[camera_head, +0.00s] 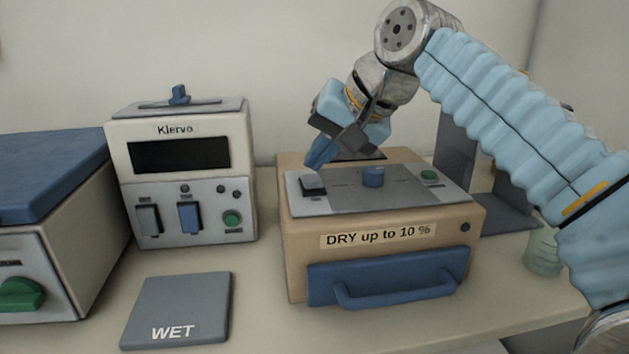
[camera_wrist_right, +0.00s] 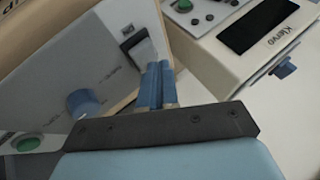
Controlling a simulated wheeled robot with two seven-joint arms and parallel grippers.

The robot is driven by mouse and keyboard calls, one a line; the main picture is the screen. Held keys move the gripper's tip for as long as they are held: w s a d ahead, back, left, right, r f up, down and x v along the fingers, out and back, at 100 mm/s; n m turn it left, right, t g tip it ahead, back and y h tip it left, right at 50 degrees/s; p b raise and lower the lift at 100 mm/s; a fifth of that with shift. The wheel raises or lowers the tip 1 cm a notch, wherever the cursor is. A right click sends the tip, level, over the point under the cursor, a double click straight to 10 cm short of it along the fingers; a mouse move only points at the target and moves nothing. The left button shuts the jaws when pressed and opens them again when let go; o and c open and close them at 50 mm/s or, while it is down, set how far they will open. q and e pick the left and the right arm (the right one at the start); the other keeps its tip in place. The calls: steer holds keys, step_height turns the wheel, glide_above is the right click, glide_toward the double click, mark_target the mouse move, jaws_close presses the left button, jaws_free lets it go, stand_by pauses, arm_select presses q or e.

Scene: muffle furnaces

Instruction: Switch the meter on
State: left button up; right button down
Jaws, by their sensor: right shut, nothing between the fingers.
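No device in view bears the word meter. A pale box named Klervo (camera_head: 180,185) with a dark blank display stands left of centre. Its front has a dark rocker (camera_head: 148,220), a blue rocker (camera_head: 189,217) and a green button (camera_head: 232,219). It also shows in the wrist view (camera_wrist_right: 230,50). A tan box (camera_head: 300,255) labelled "DRY up to 10 %" has a black rocker switch (camera_head: 313,185), a blue knob (camera_head: 373,176) and a green button (camera_head: 429,175) on its top panel. My right gripper (camera_head: 317,160) is shut and empty, its blue fingertips close above that rocker. Contact cannot be told.
A box with a blue lid (camera_head: 50,175) stands at the left. A grey mat marked "WET" (camera_head: 178,305) lies in front of Klervo. A blue drawer handle (camera_head: 395,292) juts from the tan box. A greenish glass beaker (camera_head: 541,252) stands at the right, beside my arm.

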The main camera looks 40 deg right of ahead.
steer(key=shift+f, duration=0.1)
steer(key=shift+f+b, duration=0.3)
steer(key=shift+f, duration=0.05)
steer(key=shift+s+f+b, duration=0.1)
steer(key=shift+f+b, duration=0.2)
steer(key=shift+f, duration=0.05)
stand_by(0.6)
steer(key=shift+r+p, duration=0.85)
steer(key=shift+p, duration=0.05)
